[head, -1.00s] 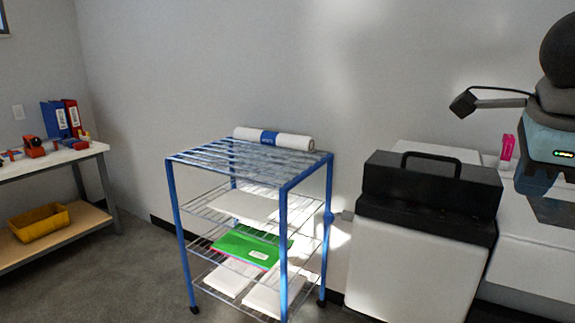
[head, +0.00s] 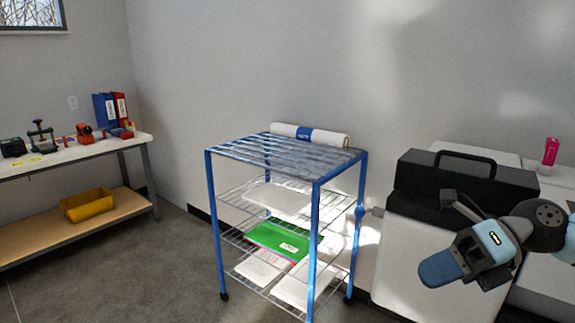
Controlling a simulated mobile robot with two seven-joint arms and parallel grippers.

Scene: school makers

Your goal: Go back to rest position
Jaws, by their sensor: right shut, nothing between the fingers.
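My right gripper (head: 441,268) is at the lower right in the head view, with its arm coming in from the right edge. My left gripper is not in view.
A blue wire cart (head: 316,225) stands in the middle, with a white roll (head: 308,135) on top and papers below. A black case (head: 466,184) sits on a white cabinet (head: 405,247). A workbench (head: 100,150) is at the left, with a yellow bin (head: 88,205) below. Floor between is clear.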

